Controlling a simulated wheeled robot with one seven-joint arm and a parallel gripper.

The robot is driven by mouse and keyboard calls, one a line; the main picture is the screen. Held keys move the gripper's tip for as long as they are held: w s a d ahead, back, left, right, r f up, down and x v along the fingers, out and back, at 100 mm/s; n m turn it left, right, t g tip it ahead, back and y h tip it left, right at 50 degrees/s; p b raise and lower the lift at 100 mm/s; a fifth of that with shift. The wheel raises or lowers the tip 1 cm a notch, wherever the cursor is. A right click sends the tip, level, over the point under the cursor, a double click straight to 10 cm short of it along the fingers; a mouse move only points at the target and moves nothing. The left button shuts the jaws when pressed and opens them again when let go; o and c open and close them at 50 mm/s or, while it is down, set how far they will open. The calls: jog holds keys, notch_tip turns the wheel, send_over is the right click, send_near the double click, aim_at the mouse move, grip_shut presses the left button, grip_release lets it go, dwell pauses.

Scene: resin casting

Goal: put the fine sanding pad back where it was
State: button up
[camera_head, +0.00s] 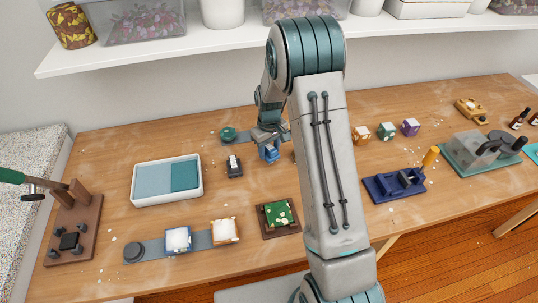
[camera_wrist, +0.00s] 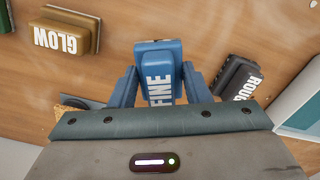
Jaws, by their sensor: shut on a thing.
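The fine sanding pad is a blue block (camera_wrist: 157,62) with "FINE" in white, held between the two blue fingers of my gripper (camera_wrist: 158,88) in the wrist view. In the head view the blue pad (camera_head: 269,153) shows under my gripper (camera_head: 270,139), towards the back of the wooden table. I cannot tell whether the pad touches the table. A dark grey pad (camera_wrist: 238,78), its label partly cut to "ROUG", lies to the right in the wrist view. In the head view this dark pad (camera_head: 234,167) lies left of the blue one.
A tan "GLOW" block (camera_wrist: 70,32) lies left in the wrist view. A white tray with two blue sections (camera_head: 134,193) stands left of the dark pad. A green round piece (camera_head: 229,134) is behind it. A green-topped block (camera_head: 278,213) sits in front. My arm hides the table's middle.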

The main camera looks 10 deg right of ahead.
aim_at(269, 157)
jog(key=shift+f+p, duration=0.55)
jog(key=shift+f, duration=1.5)
jog(key=shift+f, duration=0.2)
jog(key=o, duration=1)
jog(key=shift+c, duration=0.2)
jog(key=shift+r, duration=0.1)
